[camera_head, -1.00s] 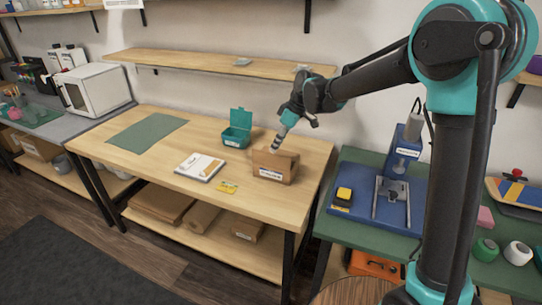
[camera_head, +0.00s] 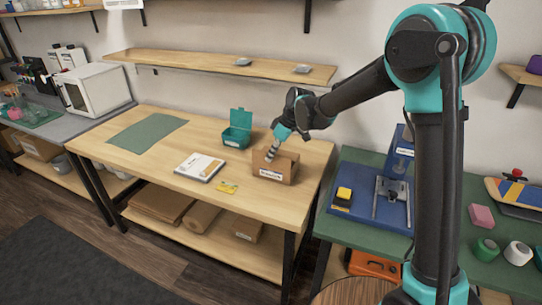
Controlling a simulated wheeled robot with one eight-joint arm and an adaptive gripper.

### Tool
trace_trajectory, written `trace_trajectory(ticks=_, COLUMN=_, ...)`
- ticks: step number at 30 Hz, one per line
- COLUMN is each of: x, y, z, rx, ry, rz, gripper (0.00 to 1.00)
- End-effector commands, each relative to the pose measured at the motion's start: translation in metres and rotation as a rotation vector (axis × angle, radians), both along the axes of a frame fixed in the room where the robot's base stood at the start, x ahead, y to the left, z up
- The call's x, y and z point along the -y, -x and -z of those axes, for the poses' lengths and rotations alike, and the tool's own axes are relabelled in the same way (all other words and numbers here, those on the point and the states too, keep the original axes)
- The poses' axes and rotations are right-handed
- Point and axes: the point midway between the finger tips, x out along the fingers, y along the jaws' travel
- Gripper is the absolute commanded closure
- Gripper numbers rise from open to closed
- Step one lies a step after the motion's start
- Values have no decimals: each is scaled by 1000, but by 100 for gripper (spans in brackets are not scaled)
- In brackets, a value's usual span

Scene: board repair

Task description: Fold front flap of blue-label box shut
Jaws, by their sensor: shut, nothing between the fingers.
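The cardboard box (camera_head: 283,169) stands on the right part of the wooden workbench, with a small label on its front face. The label's colour is too small to tell for sure. Its top looks open, with a raised edge at the back; the front flap is hard to make out. My gripper (camera_head: 270,157) is shut and empty, pointing down at the box's upper left front edge. I cannot tell whether it touches the box.
A teal open-lidded box (camera_head: 236,136) stands left of the cardboard box. A white booklet or package (camera_head: 199,167) and a yellow card (camera_head: 227,187) lie in front of it. A green mat (camera_head: 147,132) lies at the left. A wall shelf (camera_head: 200,62) runs above the bench.

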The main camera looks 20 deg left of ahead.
Motion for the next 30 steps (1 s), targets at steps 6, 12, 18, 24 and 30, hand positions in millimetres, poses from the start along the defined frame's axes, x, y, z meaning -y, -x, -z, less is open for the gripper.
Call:
trace_trajectory(ticks=6, x=0, y=0, z=0, rx=0, ry=0, rz=0, gripper=100)
trace_trajectory(ticks=12, x=0, y=-2, z=0, rx=-23, ry=-3, rz=1, gripper=100)
trace_trajectory(ticks=18, x=1, y=-8, z=1, rx=-111, ry=-8, rz=3, gripper=100)
trace_trajectory(ticks=24, x=1, y=-16, z=3, rx=-265, ry=-21, rz=2, gripper=100)
trace_trajectory(ticks=30, x=2, y=-25, z=7, rx=-443, ry=-35, rz=1, gripper=100)
